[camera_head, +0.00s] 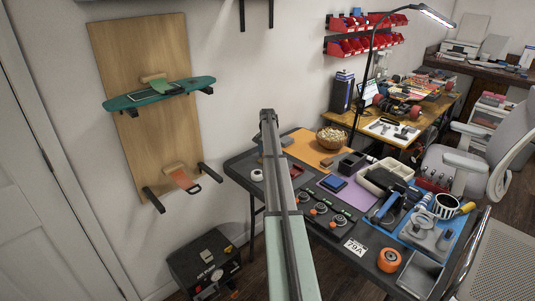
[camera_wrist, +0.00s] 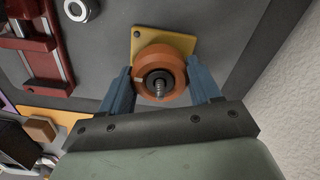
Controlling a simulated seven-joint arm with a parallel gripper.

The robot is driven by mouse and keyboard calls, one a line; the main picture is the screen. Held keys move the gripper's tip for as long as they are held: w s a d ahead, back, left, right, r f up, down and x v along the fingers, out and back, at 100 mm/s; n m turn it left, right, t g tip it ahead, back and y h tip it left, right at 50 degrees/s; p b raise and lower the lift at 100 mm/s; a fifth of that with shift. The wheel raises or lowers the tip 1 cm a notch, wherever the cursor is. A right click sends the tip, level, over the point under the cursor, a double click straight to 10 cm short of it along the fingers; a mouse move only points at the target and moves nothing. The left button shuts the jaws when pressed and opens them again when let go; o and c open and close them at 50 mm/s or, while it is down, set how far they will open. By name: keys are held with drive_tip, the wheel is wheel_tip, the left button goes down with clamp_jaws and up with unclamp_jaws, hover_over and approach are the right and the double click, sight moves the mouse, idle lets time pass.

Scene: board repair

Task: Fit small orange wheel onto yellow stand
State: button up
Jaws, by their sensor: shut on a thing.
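In the wrist view the small orange wheel (camera_wrist: 158,56) sits between the two blue fingers of my gripper (camera_wrist: 160,72), which is shut on it. The yellow stand (camera_wrist: 149,38) lies flat on the dark table just behind the wheel and is partly covered by it. A threaded rod (camera_wrist: 159,87) shows through the wheel's dark centre, so the wheel is around the rod. I cannot tell whether the wheel touches the stand's plate. In the head view my arm hides the gripper, wheel and stand.
In the head view another orange wheel (camera_head: 389,260) stands at the table's near edge by a metal tray (camera_head: 420,274).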

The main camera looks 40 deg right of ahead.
drive_tip(key=o, duration=0.8)
drive_tip(key=shift+o, duration=0.2)
drive_tip(key=shift+r, duration=0.1)
drive_tip(key=shift+r, duration=5.4)
